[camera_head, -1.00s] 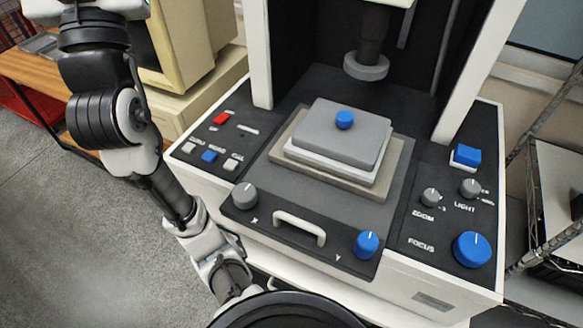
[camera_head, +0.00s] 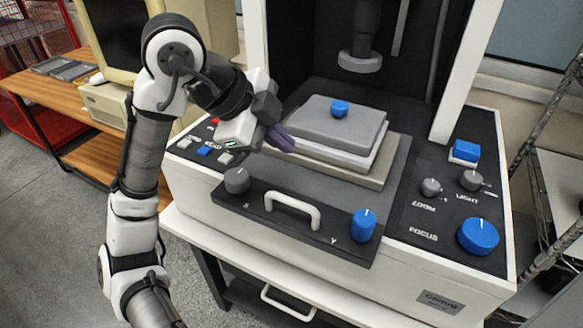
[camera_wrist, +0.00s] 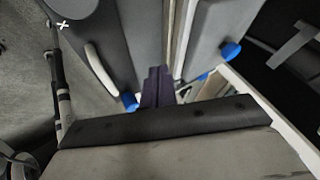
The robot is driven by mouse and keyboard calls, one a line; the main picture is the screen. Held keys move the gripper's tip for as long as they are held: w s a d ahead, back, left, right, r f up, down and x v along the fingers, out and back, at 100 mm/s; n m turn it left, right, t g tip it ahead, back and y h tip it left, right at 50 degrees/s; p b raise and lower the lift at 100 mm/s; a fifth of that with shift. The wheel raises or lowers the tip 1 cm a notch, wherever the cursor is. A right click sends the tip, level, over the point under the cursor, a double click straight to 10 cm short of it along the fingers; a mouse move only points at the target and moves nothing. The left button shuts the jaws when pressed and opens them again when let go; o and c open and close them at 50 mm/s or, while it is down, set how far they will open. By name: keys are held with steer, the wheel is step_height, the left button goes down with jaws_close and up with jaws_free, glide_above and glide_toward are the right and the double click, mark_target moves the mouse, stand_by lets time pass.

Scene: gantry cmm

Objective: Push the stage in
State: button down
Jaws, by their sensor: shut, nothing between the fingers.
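The stage (camera_head: 398,160) is a grey slab on the machine's deck, with a stacked plate (camera_head: 345,125) topped by a blue knob (camera_head: 340,108). Its front panel carries a white handle (camera_head: 292,207), a grey X knob (camera_head: 236,180) and a blue Y knob (camera_head: 364,225). The front panel juts out over the machine's front edge. My gripper (camera_head: 282,140) is shut and empty, at the left side of the stacked plate; I cannot tell whether it touches. In the wrist view the purple fingers (camera_wrist: 157,88) point between the handle (camera_wrist: 101,68) side and the plates.
A blue switch (camera_head: 466,151) and a blue focus knob (camera_head: 478,236) sit on the right deck. White columns flank the stage, with a lens barrel (camera_head: 360,60) above it. A beige monitor and wooden bench (camera_head: 58,88) stand left. Floor shows at lower left.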

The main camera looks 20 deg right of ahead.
mark_target(324, 176)
steer(key=x, duration=1)
steer(key=shift+d+p, duration=0.1)
steer(key=shift+p, duration=0.2)
